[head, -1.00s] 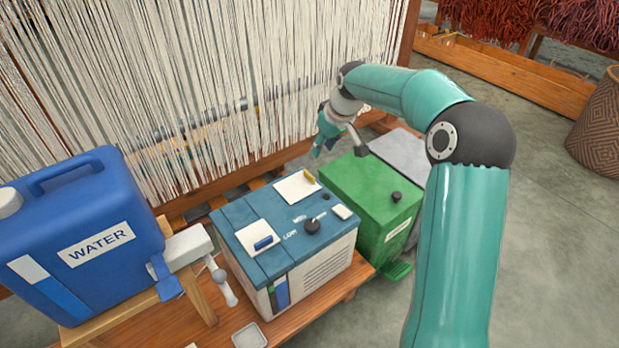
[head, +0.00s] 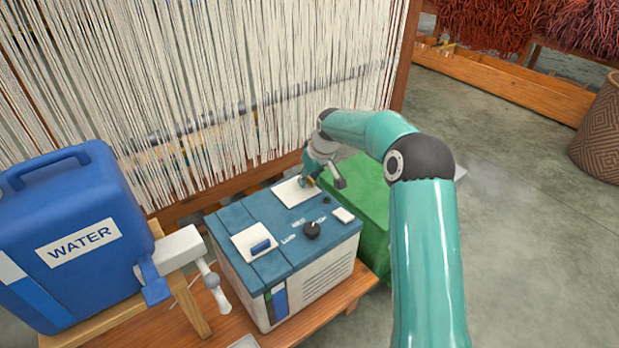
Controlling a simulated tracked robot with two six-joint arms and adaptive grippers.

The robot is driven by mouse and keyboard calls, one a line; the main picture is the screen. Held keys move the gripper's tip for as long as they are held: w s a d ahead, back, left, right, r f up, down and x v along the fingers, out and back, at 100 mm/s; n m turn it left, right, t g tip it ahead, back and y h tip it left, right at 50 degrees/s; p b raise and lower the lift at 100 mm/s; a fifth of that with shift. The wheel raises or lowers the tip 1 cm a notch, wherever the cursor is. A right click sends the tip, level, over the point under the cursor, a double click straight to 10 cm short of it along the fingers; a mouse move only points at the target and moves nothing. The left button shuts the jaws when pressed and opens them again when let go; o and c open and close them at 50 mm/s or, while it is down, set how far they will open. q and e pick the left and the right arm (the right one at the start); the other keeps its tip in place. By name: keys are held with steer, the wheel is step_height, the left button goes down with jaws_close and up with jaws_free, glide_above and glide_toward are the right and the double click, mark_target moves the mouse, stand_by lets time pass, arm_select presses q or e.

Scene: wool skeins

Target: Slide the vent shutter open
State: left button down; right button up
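A machine with a blue top (head: 262,222) and a cream body stands on the wooden bench. Its top has two white plates, either of which could be the vent shutter. The near plate (head: 246,236) has a blue tab (head: 261,246). The far plate (head: 296,192) had a yellow tab at its right end, which my gripper now mostly hides. My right gripper (head: 309,183) is at that end of the far plate, pointing down. Its fingers are small and partly hidden, so I cannot tell their opening or whether they touch the tab. My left gripper is out of view.
A black knob (head: 312,229) with dial lettering sits on the machine's top, near a small white block (head: 343,215). A green box (head: 367,195) is at right, behind my arm. Loom threads (head: 200,90) hang behind.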

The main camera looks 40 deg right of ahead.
jaws_close()
stand_by(0.3)
steer(key=shift+s+d+r+p, duration=0.1)
steer(key=shift+d+r+p, duration=0.05)
steer(key=shift+d+p, duration=0.2)
steer(key=d+p, duration=0.5)
steer(key=d, duration=0.2)
steer(key=shift+s+d, duration=0.2)
steer(key=shift+s, duration=0.2)
